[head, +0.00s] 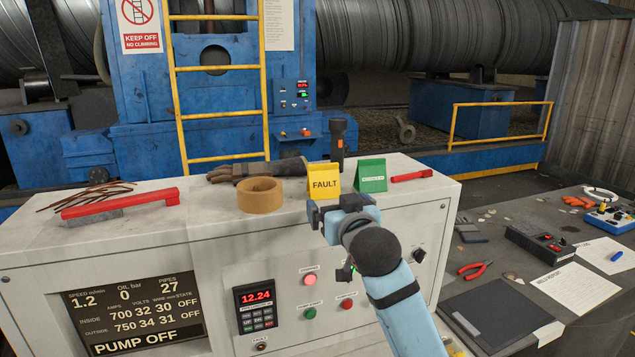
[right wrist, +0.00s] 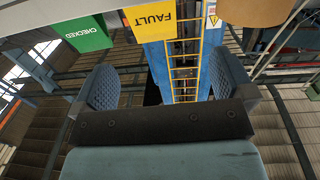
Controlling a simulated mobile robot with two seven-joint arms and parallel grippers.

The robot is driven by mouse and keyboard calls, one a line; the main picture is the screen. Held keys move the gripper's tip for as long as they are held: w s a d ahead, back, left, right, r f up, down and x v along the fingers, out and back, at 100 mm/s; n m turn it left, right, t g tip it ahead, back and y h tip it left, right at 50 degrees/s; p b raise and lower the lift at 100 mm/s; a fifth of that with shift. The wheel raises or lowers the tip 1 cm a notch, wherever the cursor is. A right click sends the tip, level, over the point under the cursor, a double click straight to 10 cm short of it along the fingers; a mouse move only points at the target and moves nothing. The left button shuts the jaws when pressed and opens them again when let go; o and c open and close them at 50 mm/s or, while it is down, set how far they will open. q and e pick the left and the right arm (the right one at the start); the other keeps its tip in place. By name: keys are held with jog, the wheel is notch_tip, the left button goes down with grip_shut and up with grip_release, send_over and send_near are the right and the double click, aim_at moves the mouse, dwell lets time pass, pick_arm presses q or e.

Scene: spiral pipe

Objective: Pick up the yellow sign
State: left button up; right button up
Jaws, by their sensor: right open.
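The yellow sign (head: 324,181), marked FAULT, stands on top of the white control cabinet near its front edge. It also shows upside down at the top of the right wrist view (right wrist: 156,23). My right gripper (head: 341,207) is open and empty, just in front of and below the sign, apart from it as far as I can tell. In the right wrist view its two fingers (right wrist: 160,88) are spread wide with nothing between them. The gripper covers a little of the area below the sign. My left gripper is not in view.
A green sign (head: 371,176) stands close to the right of the yellow one. A tape roll (head: 260,194) sits to its left, with a glove (head: 257,170) and flashlight (head: 337,143) behind. A red-handled tool (head: 120,202) and a small red item (head: 411,176) also lie on the cabinet (head: 215,222).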

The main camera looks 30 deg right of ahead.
aim_at(324, 173)
jog(key=shift+m+h, duration=0.3)
jog(key=x, duration=0.3)
jog(key=r+p+x, duration=0.1)
jog(key=x, duration=0.1)
jog(key=r+p+x, duration=0.1)
jog(key=x, duration=0.2)
jog(key=shift+w+d, duration=0.15)
jog(key=shift+d, duration=0.25)
jog(key=shift+w+d, duration=0.1)
jog(key=shift+w, duration=0.15)
jog(key=p+x, duration=0.2)
jog(key=x, duration=0.2)
jog(key=shift+w+d+r, duration=0.1)
jog(key=shift+w, duration=0.2)
jog(key=c, duration=0.6)
jog(key=shift+c, duration=1.4)
